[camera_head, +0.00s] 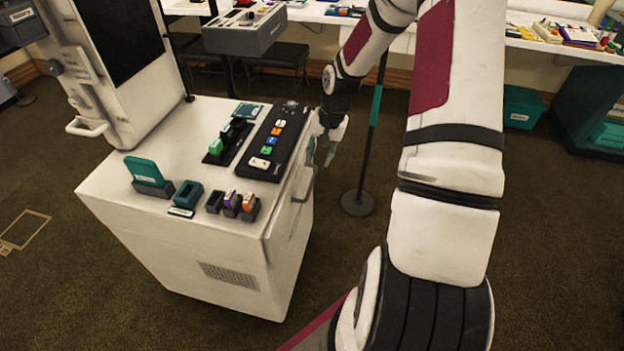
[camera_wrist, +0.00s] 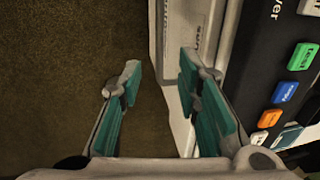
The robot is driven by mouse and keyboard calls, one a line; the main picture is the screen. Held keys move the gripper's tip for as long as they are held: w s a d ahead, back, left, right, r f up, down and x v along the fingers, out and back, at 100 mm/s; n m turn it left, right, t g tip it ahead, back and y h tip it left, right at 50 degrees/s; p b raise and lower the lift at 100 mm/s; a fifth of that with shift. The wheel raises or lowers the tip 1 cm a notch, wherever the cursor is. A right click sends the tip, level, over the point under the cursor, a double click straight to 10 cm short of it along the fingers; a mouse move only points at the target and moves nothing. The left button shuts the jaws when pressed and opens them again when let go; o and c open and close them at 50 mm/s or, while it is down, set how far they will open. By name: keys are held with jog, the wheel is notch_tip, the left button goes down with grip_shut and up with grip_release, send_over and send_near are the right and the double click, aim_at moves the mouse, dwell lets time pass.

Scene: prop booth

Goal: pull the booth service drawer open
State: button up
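The white booth cabinet (camera_head: 190,250) stands at the left in the head view. Its service drawer is on the narrow right side, where a pale handle (camera_head: 304,186) shows at a steep angle. The drawer looks shut. My gripper (camera_head: 322,153) is beside the cabinet's upper right edge, pointing down, near the handle. In the wrist view my gripper (camera_wrist: 160,62) is open, its two teal-padded fingers apart. The white drawer front (camera_wrist: 187,25) with partly readable lettering lies beyond the right finger and partly between the fingers. I cannot tell whether a finger touches the handle.
A black button panel (camera_head: 270,145) lies on the cabinet top close to my gripper; it also shows in the wrist view (camera_wrist: 270,85). Small holders (camera_head: 235,203) stand near the front edge. A post with a round base (camera_head: 357,203) stands to the right.

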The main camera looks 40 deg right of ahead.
aim_at(312, 182)
jog(key=f, duration=0.3)
jog(key=w+f, duration=0.1)
jog(key=f, duration=0.2)
jog(key=a+f+b, duration=0.1)
jog(key=f, duration=0.2)
jog(key=shift+w+f, duration=0.3)
grip_shut()
